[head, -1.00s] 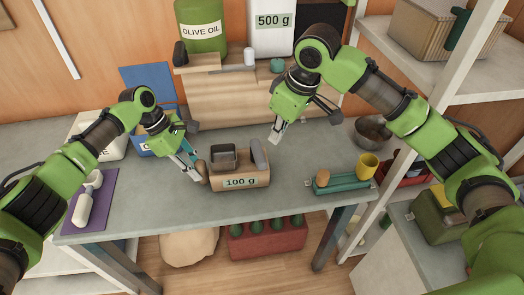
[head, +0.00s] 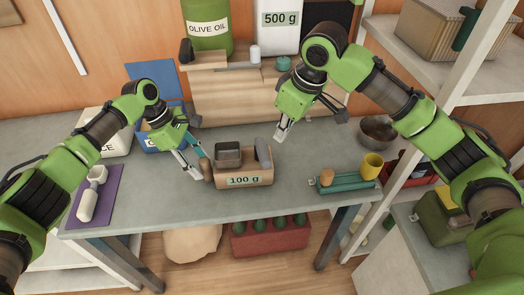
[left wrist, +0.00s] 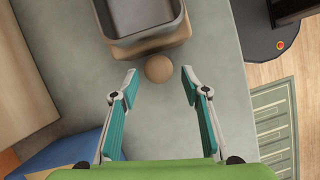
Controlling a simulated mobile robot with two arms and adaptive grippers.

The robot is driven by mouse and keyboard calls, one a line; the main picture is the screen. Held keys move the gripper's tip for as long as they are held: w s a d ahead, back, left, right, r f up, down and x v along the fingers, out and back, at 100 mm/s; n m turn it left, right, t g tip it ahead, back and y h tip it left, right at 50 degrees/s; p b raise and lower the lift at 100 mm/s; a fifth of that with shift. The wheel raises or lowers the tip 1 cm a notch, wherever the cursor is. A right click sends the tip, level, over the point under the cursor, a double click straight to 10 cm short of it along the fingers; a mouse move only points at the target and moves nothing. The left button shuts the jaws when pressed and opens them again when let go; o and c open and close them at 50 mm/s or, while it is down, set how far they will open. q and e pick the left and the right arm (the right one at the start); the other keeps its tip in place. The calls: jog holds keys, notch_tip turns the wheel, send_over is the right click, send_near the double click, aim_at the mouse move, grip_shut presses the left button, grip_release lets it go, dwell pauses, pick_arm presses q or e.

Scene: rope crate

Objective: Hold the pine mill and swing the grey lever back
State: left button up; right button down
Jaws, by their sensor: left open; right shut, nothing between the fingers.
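The pine mill (head: 245,181) is a light wooden block marked "100 g", standing on the grey table. It has a grey metal hopper on top, a round wooden knob (head: 206,169) at its left and an upright grey lever (head: 263,153) at its right. In the left wrist view, the knob (left wrist: 158,69) lies just beyond and between the fingertips, with the mill's hopper (left wrist: 145,20) behind it. My left gripper (head: 201,169) is open at the mill's left side. My right gripper (head: 281,137) is shut and empty, above and behind the lever.
A wooden stand (head: 235,98) is at the back. A purple mat (head: 95,195) lies at the left. The table in front of the mill is narrow.

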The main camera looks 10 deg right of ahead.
pick_arm(q)
jog(key=v, duration=1.1)
